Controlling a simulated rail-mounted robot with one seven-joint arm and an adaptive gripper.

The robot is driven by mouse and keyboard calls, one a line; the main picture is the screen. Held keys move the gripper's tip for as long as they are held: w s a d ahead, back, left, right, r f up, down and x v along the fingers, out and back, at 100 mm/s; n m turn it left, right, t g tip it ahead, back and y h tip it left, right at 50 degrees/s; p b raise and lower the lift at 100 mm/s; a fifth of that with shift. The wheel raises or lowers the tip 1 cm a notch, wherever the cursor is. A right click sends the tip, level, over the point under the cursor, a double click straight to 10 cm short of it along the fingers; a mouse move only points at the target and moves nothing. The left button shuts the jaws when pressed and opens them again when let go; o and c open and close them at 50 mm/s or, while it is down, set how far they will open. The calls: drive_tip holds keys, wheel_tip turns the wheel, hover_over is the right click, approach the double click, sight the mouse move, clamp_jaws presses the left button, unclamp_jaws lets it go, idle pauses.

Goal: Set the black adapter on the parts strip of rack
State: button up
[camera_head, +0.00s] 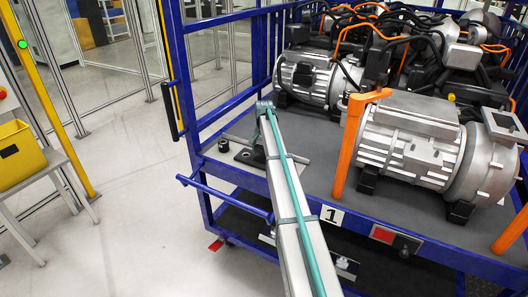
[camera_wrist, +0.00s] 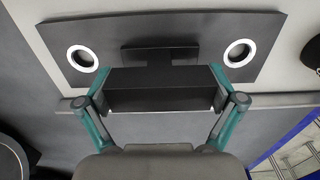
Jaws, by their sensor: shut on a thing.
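In the wrist view my gripper (camera_wrist: 160,92) has its two teal fingers shut on the black adapter (camera_wrist: 152,101), a dark block held across between them. Just beyond it lies a dark plate (camera_wrist: 205,33) with two white-ringed holes, on a pale strip (camera_wrist: 60,90). A black T-shaped piece or slot shows between the adapter and the plate; I cannot tell which. In the head view my arm reaches over the front left corner of the blue rack (camera_head: 215,215). The adapter cannot be told apart there. Whether it touches the surface is unclear.
A small black round part (camera_head: 223,145) stands on the rack's left corner. A large silver motor (camera_head: 410,140) and an orange post (camera_head: 346,150) are to the right. Another motor (camera_head: 305,78) and cables are behind. Grey deck lies bare between.

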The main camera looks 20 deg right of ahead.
drive_tip(key=shift+f, duration=0.1)
drive_tip(key=o, duration=1.5)
wheel_tip(320, 180, up, 12)
drive_tip(key=shift+r+b, duration=0.2)
drive_tip(key=shift+b, duration=1.05)
